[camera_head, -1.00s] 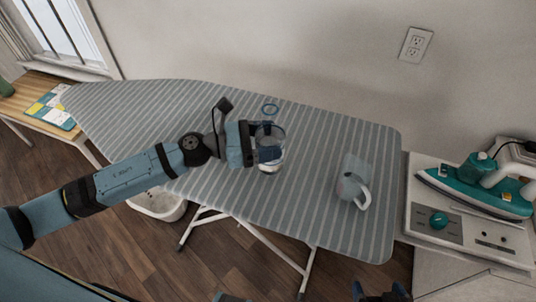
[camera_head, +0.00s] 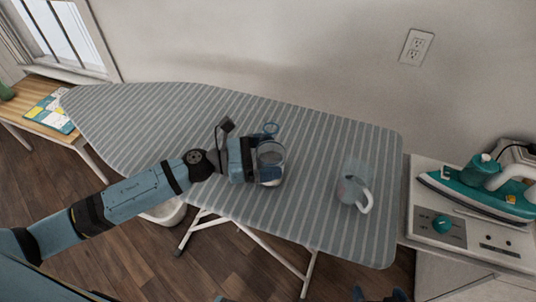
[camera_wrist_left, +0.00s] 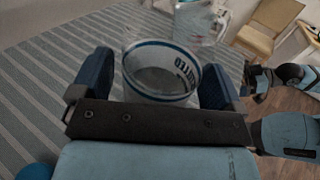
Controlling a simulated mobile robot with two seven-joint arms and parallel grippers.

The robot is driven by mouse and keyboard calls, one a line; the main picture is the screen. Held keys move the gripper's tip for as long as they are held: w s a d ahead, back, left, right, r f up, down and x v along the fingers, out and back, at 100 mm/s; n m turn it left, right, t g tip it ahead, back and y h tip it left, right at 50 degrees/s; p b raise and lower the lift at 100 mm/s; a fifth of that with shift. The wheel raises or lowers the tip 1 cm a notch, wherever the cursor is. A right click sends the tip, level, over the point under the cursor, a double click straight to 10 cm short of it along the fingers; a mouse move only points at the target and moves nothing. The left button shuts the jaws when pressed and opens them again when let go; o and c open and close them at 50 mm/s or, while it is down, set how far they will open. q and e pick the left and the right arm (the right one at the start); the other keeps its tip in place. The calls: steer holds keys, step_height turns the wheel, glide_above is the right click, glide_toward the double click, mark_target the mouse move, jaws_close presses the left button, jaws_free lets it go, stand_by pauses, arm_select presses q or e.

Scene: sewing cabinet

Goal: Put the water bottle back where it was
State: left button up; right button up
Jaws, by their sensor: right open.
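A clear cylindrical vessel, taken to be the water bottle (camera_head: 271,160), stands over the striped ironing board (camera_head: 320,130), near its front edge. In the left wrist view it (camera_wrist_left: 160,75) has a blue band at its rim and dark lettering. My left gripper (camera_head: 262,160) comes from the left with its blue fingers on either side of the bottle, shut on it. Whether the base touches the board is unclear. My right gripper (camera_head: 380,294) only just shows at the bottom edge, open and apart from the bottle.
A translucent pitcher with a white handle (camera_head: 353,193) stands to the right on the board. A teal iron (camera_head: 485,190) rests on a white unit at the far right. A wooden table (camera_head: 40,100) is at the far left. The board's left half is clear.

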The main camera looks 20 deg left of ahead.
arm_select(q)
steer(key=shift+r, duration=0.1)
steer(key=shift+r+p, duration=0.3)
steer(key=shift+p, duration=0.1)
steer(key=b+v, duration=0.1)
steer(key=v, duration=0.1)
steer(key=f+b+v, duration=0.1)
steer(key=v, duration=0.5)
steer(key=b+v, duration=0.1)
steer(key=v, duration=0.1)
steer(key=shift+s+a+r, duration=0.2)
steer(key=shift+a, duration=0.15)
steer(key=shift+s+a+r, duration=0.1)
steer(key=shift+s+a, duration=0.15)
steer(key=shift+a, duration=0.3)
steer(key=shift+s, duration=0.1)
